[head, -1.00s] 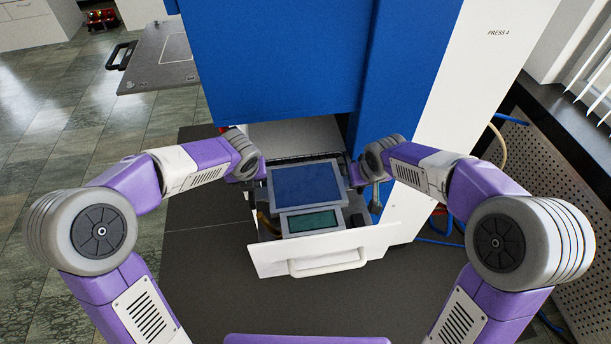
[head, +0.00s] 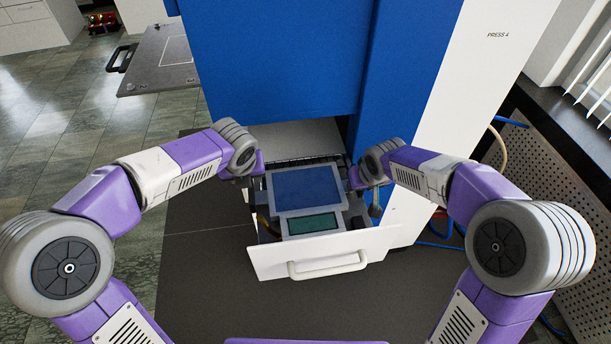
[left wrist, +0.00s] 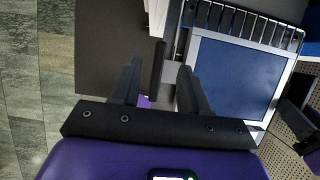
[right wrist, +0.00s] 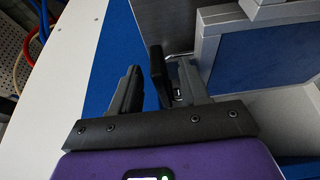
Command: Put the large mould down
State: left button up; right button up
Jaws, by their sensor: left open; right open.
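The large mould (head: 307,187), a grey frame with a blue top, lies in the open drawer (head: 325,256) at the foot of the blue press. It also shows in the left wrist view (left wrist: 235,75) and the right wrist view (right wrist: 265,55). My left gripper (left wrist: 158,85) is open at its left side, a dark upright bar showing between the fingers. My right gripper (right wrist: 160,85) is open at its right side, a similar dark bar between the fingers. These look like the mould's handles; contact cannot be told. The mould's underside is hidden.
A smaller grey block with a green top (head: 313,223) lies in front of the large mould. The blue press (head: 280,60) rises behind the drawer. A grey plate with a black handle (head: 160,60) is at upper left. Hoses (head: 497,150) run at right.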

jog(key=shift+r, duration=0.1)
pick_arm(q)
jog(key=v, duration=0.5)
jog(key=shift+r, duration=0.3)
pick_arm(e)
jog(key=v, duration=1.1)
jog(key=shift+r, duration=0.4)
pick_arm(q)
jog(key=shift+r, duration=0.1)
pick_arm(e)
jog(key=shift+s+d, duration=0.1)
